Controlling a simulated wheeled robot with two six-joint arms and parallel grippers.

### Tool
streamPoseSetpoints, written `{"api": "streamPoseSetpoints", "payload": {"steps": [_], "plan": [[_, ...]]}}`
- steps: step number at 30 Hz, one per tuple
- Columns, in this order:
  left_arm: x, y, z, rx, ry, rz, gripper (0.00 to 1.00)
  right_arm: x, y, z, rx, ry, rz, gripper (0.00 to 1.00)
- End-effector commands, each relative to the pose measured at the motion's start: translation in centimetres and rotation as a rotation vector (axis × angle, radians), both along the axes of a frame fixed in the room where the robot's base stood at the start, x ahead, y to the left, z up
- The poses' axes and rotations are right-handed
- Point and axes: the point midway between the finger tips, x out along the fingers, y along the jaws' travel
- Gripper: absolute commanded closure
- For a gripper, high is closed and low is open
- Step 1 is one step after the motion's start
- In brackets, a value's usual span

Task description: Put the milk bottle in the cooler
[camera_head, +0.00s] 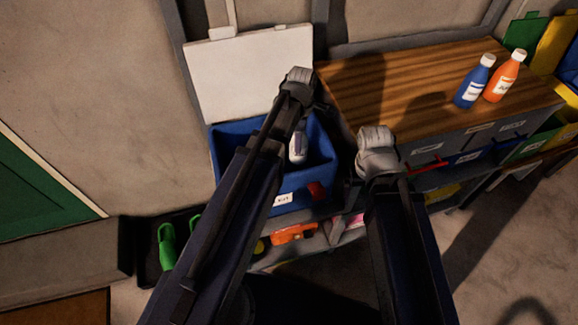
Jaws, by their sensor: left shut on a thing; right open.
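The blue cooler (228,150) stands open at the centre left, with its white lid (247,72) raised against the wall. My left gripper (297,112) is over the cooler and shut on the white milk bottle (298,148). The bottle hangs upright below the gripper, inside the cooler's opening as seen from above. Its top is hidden by the gripper, and I cannot tell whether it touches the cooler's floor. My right gripper (374,138) is open and empty, in front of the wooden worktop's left end.
A blue bottle (474,82) and an orange bottle (505,77) stand on the wooden worktop (400,80) at the right. Drawers with coloured handles are below it. A lower shelf holds an orange item (293,233). Green shoes (166,246) lie on a dark tray at the left.

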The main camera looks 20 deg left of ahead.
Motion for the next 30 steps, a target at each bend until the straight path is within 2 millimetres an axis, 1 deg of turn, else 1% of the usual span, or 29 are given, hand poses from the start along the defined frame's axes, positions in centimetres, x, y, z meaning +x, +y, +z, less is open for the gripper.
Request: {"api": "streamPoseSetpoints", "payload": {"steps": [1,6,9,17,20,27,30], "plan": [[0.0,0.0,-1.3,0.000,0.000,0.000,1.00,0.0,0.0,-1.3,0.000,0.000,0.000,0.00],[0.0,0.0,-4.1,0.000,0.000,0.000,1.00,0.0,0.0,-4.1,0.000,0.000,0.000,0.00],[0.0,0.0,-5.2,0.000,0.000,0.000,1.00,0.0,0.0,-5.2,0.000,0.000,0.001,0.00],[0.0,0.0,-5.4,0.000,0.000,0.000,1.00,0.0,0.0,-5.4,0.000,0.000,0.001,0.00],[0.0,0.0,-6.2,0.000,0.000,0.000,1.00,0.0,0.0,-6.2,0.000,0.000,0.000,0.00],[0.0,0.0,-9.0,0.000,0.000,0.000,1.00,0.0,0.0,-9.0,0.000,0.000,0.000,0.00],[0.0,0.0,-9.1,0.000,0.000,0.000,1.00,0.0,0.0,-9.1,0.000,0.000,0.000,0.00]]}}
